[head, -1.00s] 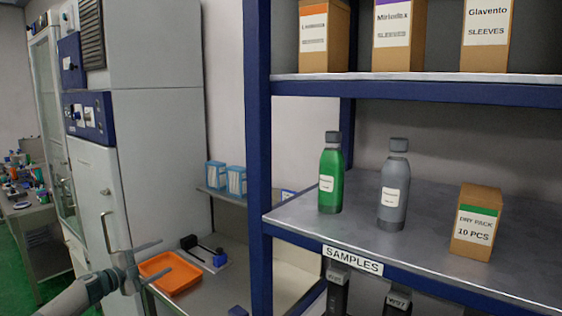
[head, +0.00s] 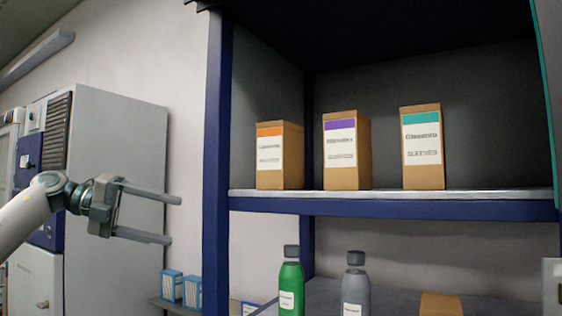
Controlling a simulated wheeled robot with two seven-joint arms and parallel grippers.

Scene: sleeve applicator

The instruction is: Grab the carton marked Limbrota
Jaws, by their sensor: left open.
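Three brown cartons stand in a row on the upper shelf. The left carton (head: 279,156) has an orange-topped label whose name is too blurred to read for certain; it seems to start with L, so it may be the Limbrota one. The middle carton (head: 346,150) has a purple band and reads like Mirtodex. The right carton (head: 422,147) has a teal band and reads like Glavento. My left gripper (head: 175,220) is open and empty, left of the shelf's blue post and apart from all the cartons. My right gripper is not in view.
The blue post (head: 216,150) stands between my left gripper and the cartons. The upper shelf (head: 390,203) has bare gaps between the cartons. Below stand a green bottle (head: 291,285), a grey bottle (head: 355,288) and another carton (head: 440,304).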

